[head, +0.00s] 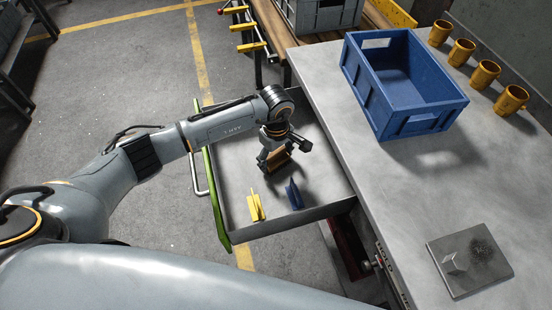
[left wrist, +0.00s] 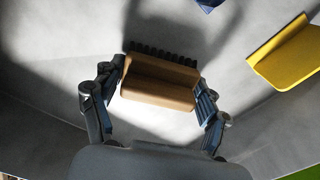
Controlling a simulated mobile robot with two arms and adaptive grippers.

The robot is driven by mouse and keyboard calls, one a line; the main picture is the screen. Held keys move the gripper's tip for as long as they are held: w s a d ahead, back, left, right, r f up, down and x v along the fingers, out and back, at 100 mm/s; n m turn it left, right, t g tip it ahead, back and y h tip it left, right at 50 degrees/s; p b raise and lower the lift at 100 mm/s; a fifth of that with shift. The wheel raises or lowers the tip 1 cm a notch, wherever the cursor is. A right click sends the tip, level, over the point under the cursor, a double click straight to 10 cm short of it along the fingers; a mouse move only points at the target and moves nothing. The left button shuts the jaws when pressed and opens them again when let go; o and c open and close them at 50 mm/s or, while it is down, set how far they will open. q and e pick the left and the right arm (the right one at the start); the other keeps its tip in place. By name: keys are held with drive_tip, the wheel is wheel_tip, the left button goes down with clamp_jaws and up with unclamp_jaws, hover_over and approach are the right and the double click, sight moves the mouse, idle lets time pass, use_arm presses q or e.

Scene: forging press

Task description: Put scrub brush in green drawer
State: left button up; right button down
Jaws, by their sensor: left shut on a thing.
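The green drawer (head: 216,207) is pulled out from under the workbench, with a green front and a grey inside. My left gripper (head: 274,158) is over the back part of the open drawer, pointing down. It is shut on the scrub brush (head: 279,161), which has a wooden block and dark bristles. In the left wrist view the brush (left wrist: 158,85) sits between the two fingers (left wrist: 155,92), above the drawer's grey floor. I cannot tell whether the brush touches the floor. My right gripper is not in view.
A yellow part (head: 255,206) and a blue part (head: 294,195) stand in the drawer near the gripper. On the workbench (head: 350,130) are an empty blue crate (head: 412,122), several yellow cups (head: 485,75) and a metal plate (head: 470,270).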

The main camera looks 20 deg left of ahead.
sight(276, 153)
use_arm(q)
drive_tip(key=shift+f, duration=0.15)
drive_tip(key=o, duration=1)
drive_tip(key=shift+r, duration=0.4)
wheel_tip(276, 153, up, 11)
drive_tip(key=p, duration=0.6)
drive_tip(key=shift+p, duration=0.3)
drive_tip(key=shift+r, duration=0.35)
